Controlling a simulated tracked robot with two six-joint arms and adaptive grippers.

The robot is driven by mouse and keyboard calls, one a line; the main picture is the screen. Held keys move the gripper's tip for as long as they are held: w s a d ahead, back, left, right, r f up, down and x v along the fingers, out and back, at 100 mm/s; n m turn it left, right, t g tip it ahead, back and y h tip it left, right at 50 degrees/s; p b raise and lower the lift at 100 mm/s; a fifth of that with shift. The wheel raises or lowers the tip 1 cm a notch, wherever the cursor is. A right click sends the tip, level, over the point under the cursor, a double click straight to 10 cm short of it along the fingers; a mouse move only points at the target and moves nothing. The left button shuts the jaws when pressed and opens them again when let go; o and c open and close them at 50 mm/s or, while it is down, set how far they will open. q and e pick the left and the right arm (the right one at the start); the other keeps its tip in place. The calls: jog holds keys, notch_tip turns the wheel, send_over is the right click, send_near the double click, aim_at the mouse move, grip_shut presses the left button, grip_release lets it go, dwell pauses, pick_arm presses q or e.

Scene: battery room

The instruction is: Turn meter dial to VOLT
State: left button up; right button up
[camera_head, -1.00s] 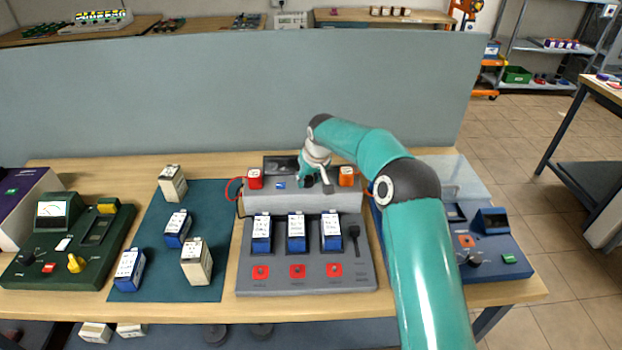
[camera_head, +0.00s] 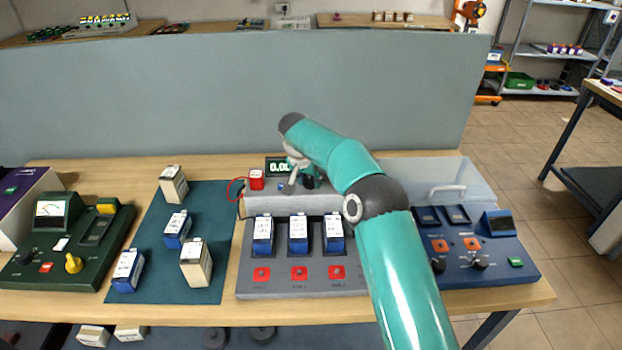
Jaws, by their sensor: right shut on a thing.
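The meter (camera_head: 265,202) is a long grey box at the back of the bench, with a lit display (camera_head: 277,168) reading what looks like 0.00, partly covered by my arm. My right gripper (camera_head: 304,181) is at the meter's top, just right of the display. It is shut on the small black dial (camera_head: 309,183), which is mostly hidden by the gripper, so its pointer and marks cannot be read. My left gripper is not in view.
A red terminal block (camera_head: 256,179) with a red lead sits left of the display. In front, a grey tray (camera_head: 250,286) holds blue batteries. A green tester (camera_head: 55,271) stands left and a blue tester (camera_head: 495,262) right. Loose batteries stand on a teal mat (camera_head: 215,210).

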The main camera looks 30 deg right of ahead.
jog(key=shift+d+m+g+p, duration=0.1)
jog(key=shift+m+g+p, duration=0.35)
jog(key=shift+m, duration=0.55)
jog(key=o, duration=1.1)
jog(key=shift+o, duration=0.2)
jog(key=v, duration=1.2)
jog(key=shift+f, duration=0.15)
